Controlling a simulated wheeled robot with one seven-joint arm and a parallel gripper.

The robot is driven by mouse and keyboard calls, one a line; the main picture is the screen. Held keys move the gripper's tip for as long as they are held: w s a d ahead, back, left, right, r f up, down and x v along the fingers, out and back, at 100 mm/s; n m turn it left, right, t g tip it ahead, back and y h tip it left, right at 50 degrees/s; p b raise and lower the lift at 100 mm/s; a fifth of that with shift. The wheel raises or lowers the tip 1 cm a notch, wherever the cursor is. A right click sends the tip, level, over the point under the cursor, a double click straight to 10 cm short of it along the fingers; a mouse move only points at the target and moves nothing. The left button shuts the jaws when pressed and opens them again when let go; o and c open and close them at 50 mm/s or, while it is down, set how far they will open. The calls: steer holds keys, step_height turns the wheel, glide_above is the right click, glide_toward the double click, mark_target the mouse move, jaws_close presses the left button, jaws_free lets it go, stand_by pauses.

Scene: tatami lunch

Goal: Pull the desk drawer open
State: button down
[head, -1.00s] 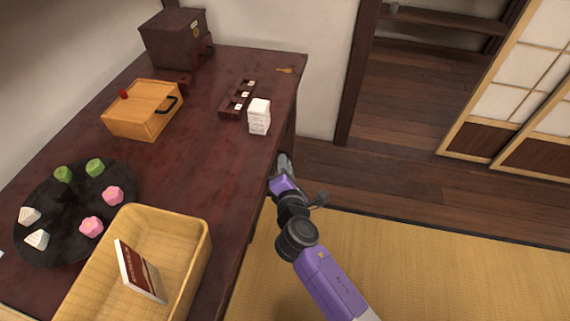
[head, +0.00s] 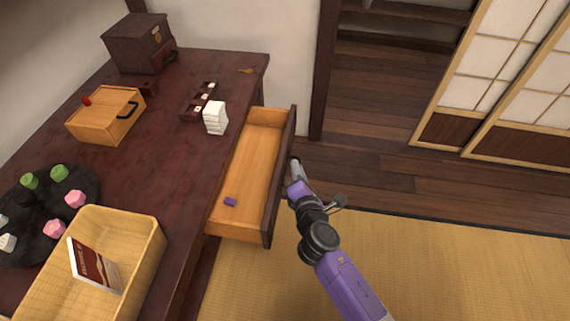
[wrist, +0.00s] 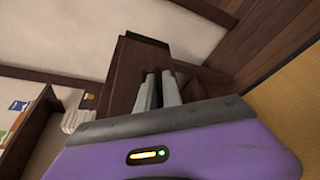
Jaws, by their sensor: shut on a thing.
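The desk drawer (head: 247,176) stands well out from the right side of the dark wooden desk (head: 150,150). Its light wood inside shows, with a small purple block (head: 230,202) lying in it. My gripper (head: 296,168) is at the outer face of the drawer front (head: 282,180), near its middle. In the wrist view the fingers (wrist: 158,90) are close together against the dark drawer front (wrist: 135,72), shut on its handle. The handle itself is mostly hidden by the fingers.
On the desk are a white stack (head: 214,118), a light wooden box (head: 105,115), a dark chest (head: 138,44), a round black tray (head: 88,178) with sweets and a wooden basket (head: 145,250) holding a book (head: 95,265). Open floor (head: 440,260) lies to the right.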

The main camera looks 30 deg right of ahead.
steer(key=s+d+p, duration=0.2)
steer(key=s+d, duration=0.2)
steer(key=d, duration=0.2)
steer(key=shift+s+d, duration=0.15)
steer(key=shift+s, duration=0.25)
steer(key=c, duration=1.5)
jaws_free()
steer(key=v, duration=0.7)
steer(key=shift+s, duration=0.3)
steer(key=shift+r, duration=0.1)
